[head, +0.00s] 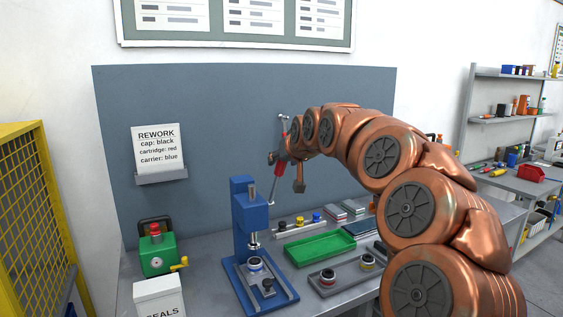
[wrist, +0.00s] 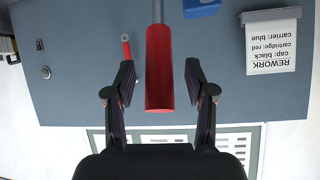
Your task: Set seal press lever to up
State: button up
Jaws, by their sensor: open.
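The blue seal press (head: 250,210) stands on the bench, left of my arm; a bit of blue, probably the press, shows at the top of the wrist view (wrist: 201,8). Its lever is a grey rod with a red grip (wrist: 160,70). In the head view the red grip (head: 278,150) is partly hidden by my gripper, and the rod appears to stand steeply upward, slightly tilted. My gripper (head: 285,160) is open. In the wrist view its fingers (wrist: 160,92) stand either side of the red grip, with gaps on both sides.
A green box with a yellow crank (head: 158,255) and a white seals box (head: 159,298) stand left of the press. A green tray (head: 320,248) and small fixtures lie to the right. The grey-blue back panel (head: 220,110) is behind; a rework card (head: 157,148) hangs there.

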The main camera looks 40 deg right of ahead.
jog(key=v, duration=0.9)
jog(key=shift+r, duration=0.2)
jog(key=shift+s+a, duration=0.1)
jog(key=shift+s, duration=0.05)
jog(key=s+a+f+n+g+y, duration=0.25)
jog(key=s+a+f, duration=0.25)
jog(key=a+f, duration=0.45)
jog(key=s+a+f+n+g+y, duration=0.1)
jog(key=s+a+f+g, duration=0.35)
jog(key=a+f, duration=0.55)
jog(key=s+a+f+g, duration=0.3)
jog(key=s+f, duration=0.3)
jog(key=s, duration=0.6)
jog(key=s+a+f+g, duration=0.3)
jog(key=s+f, duration=0.4)
jog(key=s, duration=0.5)
jog(key=shift+a+f+n, duration=0.3)
jog(key=shift+a+n, duration=0.15)
jog(key=shift+a, duration=0.3)
jog(key=shift+d, duration=0.1)
